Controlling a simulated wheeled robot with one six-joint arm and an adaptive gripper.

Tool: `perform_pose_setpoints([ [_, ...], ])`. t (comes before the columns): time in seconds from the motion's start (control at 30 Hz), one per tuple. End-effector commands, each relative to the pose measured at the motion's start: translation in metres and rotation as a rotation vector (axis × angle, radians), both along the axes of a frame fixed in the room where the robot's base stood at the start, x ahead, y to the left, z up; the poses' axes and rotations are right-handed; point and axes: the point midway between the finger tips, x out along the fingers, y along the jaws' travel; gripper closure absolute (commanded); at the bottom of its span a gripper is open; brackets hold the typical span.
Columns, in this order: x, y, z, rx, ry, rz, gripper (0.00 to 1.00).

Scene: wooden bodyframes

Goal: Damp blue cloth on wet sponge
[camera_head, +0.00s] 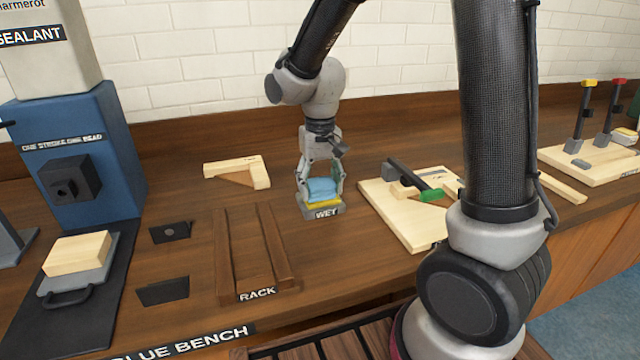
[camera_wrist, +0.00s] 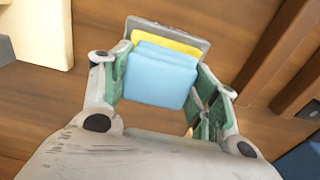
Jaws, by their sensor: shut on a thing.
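The light blue cloth (camera_head: 322,187) is a folded pad, right above the yellow sponge in the head view. The sponge (camera_head: 324,204) sits in a small grey tray (camera_head: 338,212) labelled WET. My gripper (camera_head: 321,186) points down over the tray, with a finger on each side of the cloth, and is shut on it. In the wrist view the cloth (camera_wrist: 160,75) lies between my green-padded fingers (camera_wrist: 160,88), with a strip of the sponge (camera_wrist: 165,42) showing behind it. The cloth appears to touch the sponge, but I cannot tell whether it rests fully on it.
A wooden rack (camera_head: 258,285) labelled RACK stands left of the tray. A light wooden corner piece (camera_head: 238,172) lies behind it. A wooden board with a green-tipped clamp (camera_head: 432,196) is close on the right. A blue machine (camera_head: 85,155) stands far left.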

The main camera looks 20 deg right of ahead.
Motion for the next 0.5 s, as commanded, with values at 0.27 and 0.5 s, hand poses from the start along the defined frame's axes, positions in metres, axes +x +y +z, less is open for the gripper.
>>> perform_pose_setpoints([
  [0.27,0.000,0.000,0.023,0.001,-0.001,0.000,0.59],
  [0.5,0.000,0.000,0.044,0.001,-0.002,0.000,0.59],
])
